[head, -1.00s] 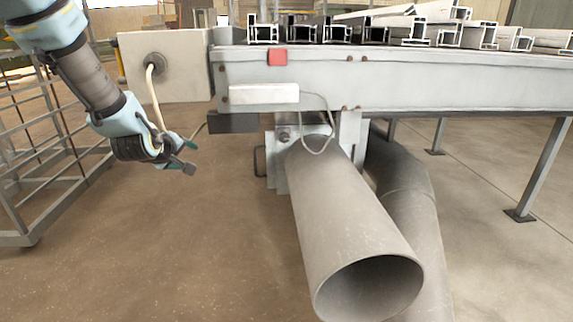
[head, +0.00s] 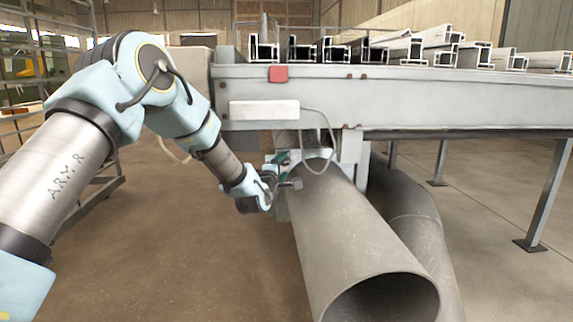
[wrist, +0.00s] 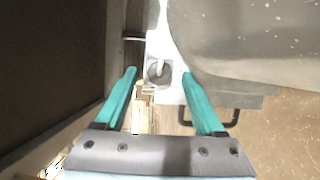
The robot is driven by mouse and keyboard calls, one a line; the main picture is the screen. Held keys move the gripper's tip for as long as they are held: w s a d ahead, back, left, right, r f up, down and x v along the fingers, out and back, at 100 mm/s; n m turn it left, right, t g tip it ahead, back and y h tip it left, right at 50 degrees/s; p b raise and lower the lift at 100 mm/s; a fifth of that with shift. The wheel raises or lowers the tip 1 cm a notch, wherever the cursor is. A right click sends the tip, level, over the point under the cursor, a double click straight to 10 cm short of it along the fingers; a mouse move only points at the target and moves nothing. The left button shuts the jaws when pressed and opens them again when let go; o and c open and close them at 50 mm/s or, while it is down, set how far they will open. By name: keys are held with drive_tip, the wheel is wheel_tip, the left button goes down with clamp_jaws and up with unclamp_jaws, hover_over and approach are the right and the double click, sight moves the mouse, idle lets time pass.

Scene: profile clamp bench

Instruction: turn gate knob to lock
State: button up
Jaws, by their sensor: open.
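The gate knob (wrist: 158,72) shows in the wrist view as a small grey knob on a pale plate (wrist: 165,48). It appears between my two teal fingertips; neither finger visibly touches it, and I cannot tell the depth left between them. In the head view my gripper (head: 289,171) is open and empty, close to the left side of the large grey pipe's upper end (head: 350,225). In that view my gripper and wrist cover the knob area, so the knob cannot be made out there.
Above my gripper runs the bench beam (head: 420,97) with a white box (head: 264,110) and a looping cable. Metal profiles (head: 334,50) lie on top. A dark handle (wrist: 225,118) sits near the right finger. Open floor (head: 180,260) lies left of the pipe.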

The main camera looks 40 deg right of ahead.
sight(286, 162)
drive_tip(key=shift+x, duration=2.05)
clamp_jaws()
